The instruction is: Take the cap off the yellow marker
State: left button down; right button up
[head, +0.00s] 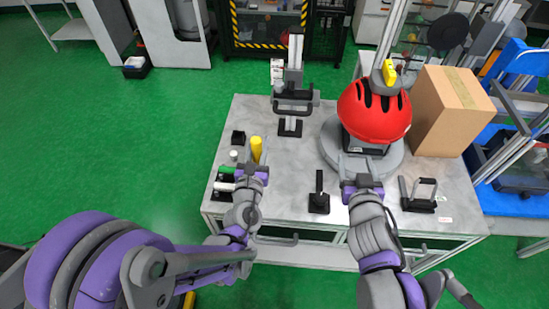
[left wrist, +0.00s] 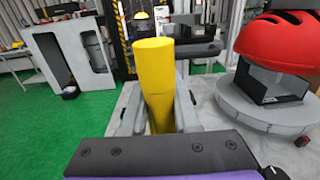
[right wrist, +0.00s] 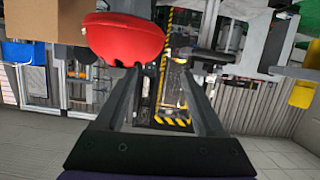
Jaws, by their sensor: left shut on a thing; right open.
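The yellow marker (head: 256,149) stands upright at the left side of the grey table. My left gripper (head: 254,168) is shut on it, low on its body. In the left wrist view the marker (left wrist: 156,85) rises between the two fingers, with its thick upper part clear above them; I cannot tell where the cap ends. My right gripper (head: 362,170) is open and empty in front of the red helmet (head: 374,110), well to the right of the marker. Its parted fingers show in the right wrist view (right wrist: 160,95).
Green (head: 227,169) and white (head: 224,186) pieces sit in black holders left of my left gripper. The helmet rests on a round grey base (head: 334,150). A cardboard box (head: 450,110), a clamp stand (head: 290,105) and a small black stand (head: 319,198) are on the table (head: 300,165).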

jog(key=w+a+r+n+t+y, duration=0.25)
jog(key=a+y, duration=0.25)
jog(key=a, duration=0.3)
jog(key=n+g+y, duration=0.4)
jog(key=n+y, duration=0.2)
jog(key=y, duration=0.2)
send_near(252, 138)
jog(key=x, duration=1.2)
jog(key=shift+w+a+f, duration=0.2)
jog(key=shift+w, duration=0.05)
grip_shut()
jog(key=shift+r, duration=0.15)
jog(key=shift+r, duration=0.95)
